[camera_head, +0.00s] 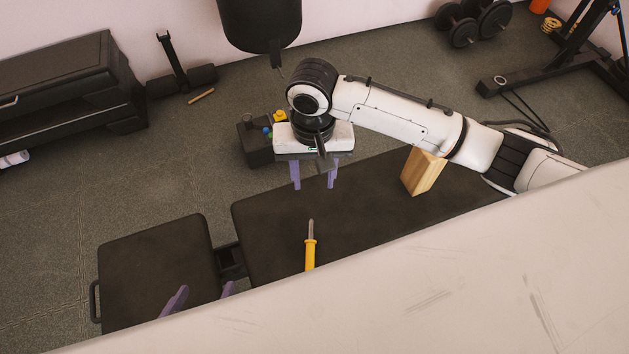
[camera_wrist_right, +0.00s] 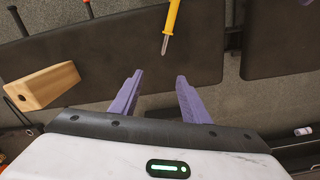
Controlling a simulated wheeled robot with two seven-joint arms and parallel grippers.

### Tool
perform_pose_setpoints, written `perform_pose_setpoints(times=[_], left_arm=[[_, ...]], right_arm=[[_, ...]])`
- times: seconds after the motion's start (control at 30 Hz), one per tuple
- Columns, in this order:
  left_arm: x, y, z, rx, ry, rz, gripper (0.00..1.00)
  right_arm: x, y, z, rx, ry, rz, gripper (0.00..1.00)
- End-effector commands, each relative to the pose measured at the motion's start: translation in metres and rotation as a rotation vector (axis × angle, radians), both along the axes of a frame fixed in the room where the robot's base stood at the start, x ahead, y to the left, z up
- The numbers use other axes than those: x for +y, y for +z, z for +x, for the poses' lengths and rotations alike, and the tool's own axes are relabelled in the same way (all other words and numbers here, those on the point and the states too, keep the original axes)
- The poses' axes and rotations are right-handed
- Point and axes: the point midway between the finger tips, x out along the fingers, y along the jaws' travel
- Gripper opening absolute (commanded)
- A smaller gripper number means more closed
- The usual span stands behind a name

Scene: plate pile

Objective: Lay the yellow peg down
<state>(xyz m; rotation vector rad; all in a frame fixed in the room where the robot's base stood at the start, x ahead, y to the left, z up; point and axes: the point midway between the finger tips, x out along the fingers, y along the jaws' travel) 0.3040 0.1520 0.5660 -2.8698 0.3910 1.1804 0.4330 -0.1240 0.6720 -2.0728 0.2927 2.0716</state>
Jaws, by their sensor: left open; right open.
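A yellow-handled tool with a pointed metal tip, like a screwdriver (camera_head: 310,252), lies on the dark bench pad (camera_head: 270,215). Its rear end is hidden behind a pale surface in the head view. It also shows at the top of the right wrist view (camera_wrist_right: 172,20). A small yellow thing (camera_head: 279,116) shows by a dark box behind my right gripper; it is too small to tell whether it is a peg. My right gripper (camera_head: 314,186) is open and empty above the bench's far edge, apart from the tool. My left gripper (camera_head: 207,286) is open near the smaller pad, mostly hidden.
A wooden block (camera_head: 423,172) stands on the bench right of my right gripper; it also shows in the right wrist view (camera_wrist_right: 42,86). The dark box (camera_head: 255,148) is on the floor. A pale surface (camera_head: 420,285) covers the lower right. The bench around the tool is clear.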

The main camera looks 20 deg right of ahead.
Motion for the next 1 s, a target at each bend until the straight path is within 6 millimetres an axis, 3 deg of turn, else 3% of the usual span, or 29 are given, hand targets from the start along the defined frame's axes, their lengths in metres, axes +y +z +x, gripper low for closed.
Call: perform_pose_setpoints(times=[0.13, 0.27, 0.4, 0.53, 0.67, 1.0], left_arm=[[0.0, -0.001, 0.001, 0.002, -0.001, 0.001, 0.69], [0.0, -0.002, 0.001, 0.003, -0.001, 0.001, 0.69], [-0.001, -0.001, 0.001, 0.003, -0.001, 0.001, 0.69], [-0.001, -0.001, 0.001, 0.002, 0.0, 0.0, 0.69], [-0.001, 0.0, 0.002, 0.0, -0.001, -0.001, 0.69], [-0.001, 0.003, 0.003, -0.007, 0.0, -0.002, 0.69]], right_arm=[[0.014, -0.006, -0.007, -0.007, 0.034, 0.051, 0.42], [0.048, -0.031, -0.021, -0.061, 0.118, 0.191, 0.42], [0.085, -0.055, -0.037, -0.192, 0.207, 0.362, 0.42], [0.096, -0.07, -0.048, -0.348, 0.254, 0.445, 0.42], [0.084, -0.083, -0.06, -0.512, 0.282, 0.441, 0.42], [-0.006, -0.104, -0.114, -0.78, 0.407, 0.147, 0.42]])
